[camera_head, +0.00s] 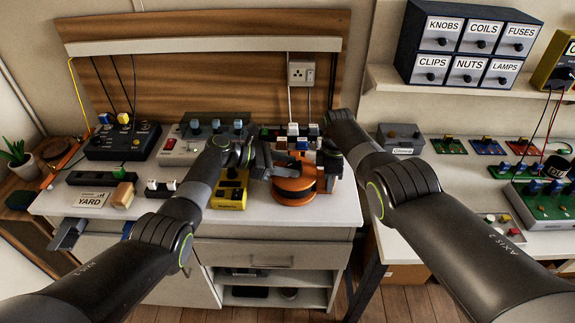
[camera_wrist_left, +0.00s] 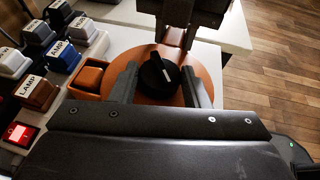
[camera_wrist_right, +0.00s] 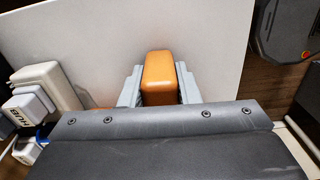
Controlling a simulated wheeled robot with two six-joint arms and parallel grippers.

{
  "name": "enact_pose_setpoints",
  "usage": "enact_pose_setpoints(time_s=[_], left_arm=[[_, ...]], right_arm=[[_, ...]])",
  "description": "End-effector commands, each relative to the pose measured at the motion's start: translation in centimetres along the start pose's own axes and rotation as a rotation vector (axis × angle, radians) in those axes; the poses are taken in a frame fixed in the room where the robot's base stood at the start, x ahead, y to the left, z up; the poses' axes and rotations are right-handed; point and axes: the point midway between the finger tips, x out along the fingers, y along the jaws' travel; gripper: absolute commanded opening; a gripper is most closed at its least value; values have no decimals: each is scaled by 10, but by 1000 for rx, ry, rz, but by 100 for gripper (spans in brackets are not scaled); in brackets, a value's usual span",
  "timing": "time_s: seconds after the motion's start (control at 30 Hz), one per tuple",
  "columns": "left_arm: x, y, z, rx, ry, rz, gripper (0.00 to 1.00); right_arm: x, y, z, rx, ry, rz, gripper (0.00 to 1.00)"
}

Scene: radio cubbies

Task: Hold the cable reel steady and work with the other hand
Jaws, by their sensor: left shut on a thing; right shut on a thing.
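The orange cable reel (camera_head: 290,197) with dark bands sits at the front edge of the white bench. My left gripper (camera_head: 282,166) is over it; in the left wrist view its fingers stand on either side of the black knob (camera_wrist_left: 157,74) on top of the orange disc (camera_wrist_left: 205,62). My right gripper (camera_head: 328,168) is at the reel's right side. In the right wrist view its fingers are shut on an orange block (camera_wrist_right: 158,75), which seems to be part of the reel. The grippers and arms hide part of the reel from the head view.
Labelled switches (camera_wrist_left: 63,55) stand close beside the reel, and a yellow meter (camera_head: 229,191) is to its left. A grey control box (camera_head: 188,142) is behind left. A labelled drawer cabinet (camera_head: 470,45) is on a shelf at upper right.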

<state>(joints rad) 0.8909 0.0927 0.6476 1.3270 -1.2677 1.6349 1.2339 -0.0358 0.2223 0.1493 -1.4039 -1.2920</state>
Motion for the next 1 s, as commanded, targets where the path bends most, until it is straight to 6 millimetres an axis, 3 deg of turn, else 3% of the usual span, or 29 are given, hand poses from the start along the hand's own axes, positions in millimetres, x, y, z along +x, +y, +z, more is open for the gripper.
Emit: enact_pose_setpoints(time_s=[0.07,0.1,0.23,0.67,0.77,1.0], left_arm=[[-2,1,-4,-3,6,6,19],[-2,1,-4,-3,6,6,46],[-1,1,-3,-3,5,5,63],[-9,1,-1,-2,1,4,64],[-21,1,-2,-1,1,4,64],[-72,1,-2,-1,4,6,64]], right_arm=[[0,0,0,-2,0,-2,0],[0,0,0,-2,0,-2,0],[0,0,0,-1,0,-2,0],[0,0,0,1,0,-1,0],[0,0,0,1,1,0,0],[0,0,0,1,1,0,0]])
